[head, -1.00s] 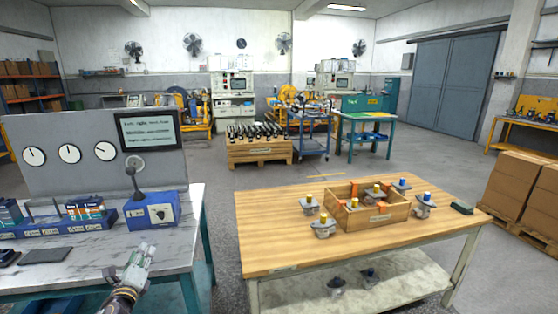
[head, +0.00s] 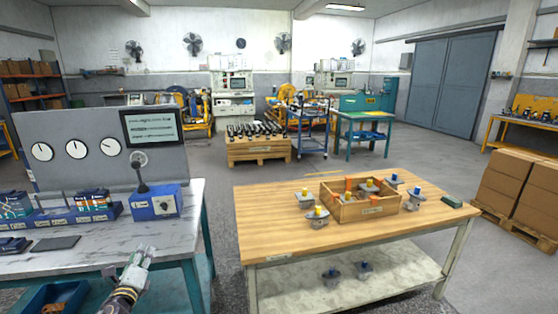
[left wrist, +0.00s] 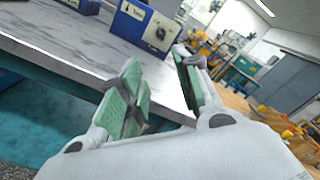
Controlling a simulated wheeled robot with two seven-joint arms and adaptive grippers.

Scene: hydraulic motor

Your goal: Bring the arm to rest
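My left gripper (head: 138,262) is in front of the right end of the marble-topped bench's front edge, apart from everything. In the left wrist view its two green-padded fingers (left wrist: 160,85) are spread apart with nothing between them. The blue control box (head: 155,204) with its dark lever (head: 140,178) stands on the bench beyond the gripper. The box also shows in the left wrist view (left wrist: 148,26), past the fingertips. My right gripper is in neither view.
The marble-topped bench (head: 175,230) has a gauge panel (head: 75,148) behind it. A wooden table (head: 270,225) with a wooden crate (head: 372,208) and several motor parts stands to the right. An aisle of floor separates bench and table. Cardboard boxes (head: 515,190) stand at far right.

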